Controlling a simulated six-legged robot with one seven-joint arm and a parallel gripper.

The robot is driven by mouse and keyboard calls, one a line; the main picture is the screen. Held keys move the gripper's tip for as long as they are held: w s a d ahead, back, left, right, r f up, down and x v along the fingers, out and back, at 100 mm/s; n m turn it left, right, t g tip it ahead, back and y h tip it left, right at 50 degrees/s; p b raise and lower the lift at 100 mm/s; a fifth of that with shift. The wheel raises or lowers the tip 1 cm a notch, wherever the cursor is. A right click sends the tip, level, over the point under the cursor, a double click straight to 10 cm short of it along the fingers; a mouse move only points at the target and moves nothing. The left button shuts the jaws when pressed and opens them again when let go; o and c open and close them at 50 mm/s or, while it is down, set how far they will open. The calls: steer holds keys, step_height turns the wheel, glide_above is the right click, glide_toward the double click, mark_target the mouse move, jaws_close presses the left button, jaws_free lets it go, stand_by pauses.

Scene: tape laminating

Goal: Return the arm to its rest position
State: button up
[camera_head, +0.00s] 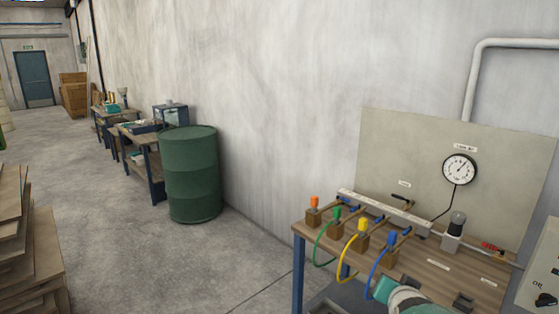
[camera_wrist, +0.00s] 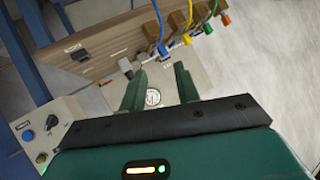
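My gripper (camera_wrist: 160,88) shows in the wrist view as two green fingers standing apart, with nothing between them but the pale backboard and its round gauge beyond. In the head view only a teal and white part of my arm shows at the bottom edge, in front of the workbench (camera_head: 460,270). Whether it touches the bench cannot be told. The backboard (camera_head: 400,140) stands behind the bench and carries the dial gauge (camera_head: 459,169), which also appears between the fingers in the wrist view (camera_wrist: 152,97).
A green barrel (camera_head: 190,175) and stacked boards (camera_head: 30,250) flank open floor.

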steer(key=s+a+r+n+g+y, duration=0.1)
steer(key=s+a+r+n+g, duration=0.1)
steer(key=s+a, duration=0.3)
steer(key=s+a+r+n+g+y, duration=0.2)
steer(key=s+a+n+g, duration=0.2)
steer(key=s, duration=0.9)
steer(key=shift+s+a+n, duration=0.4)
steer(key=shift+a+n, duration=0.3)
steer(key=shift+a, duration=0.5)
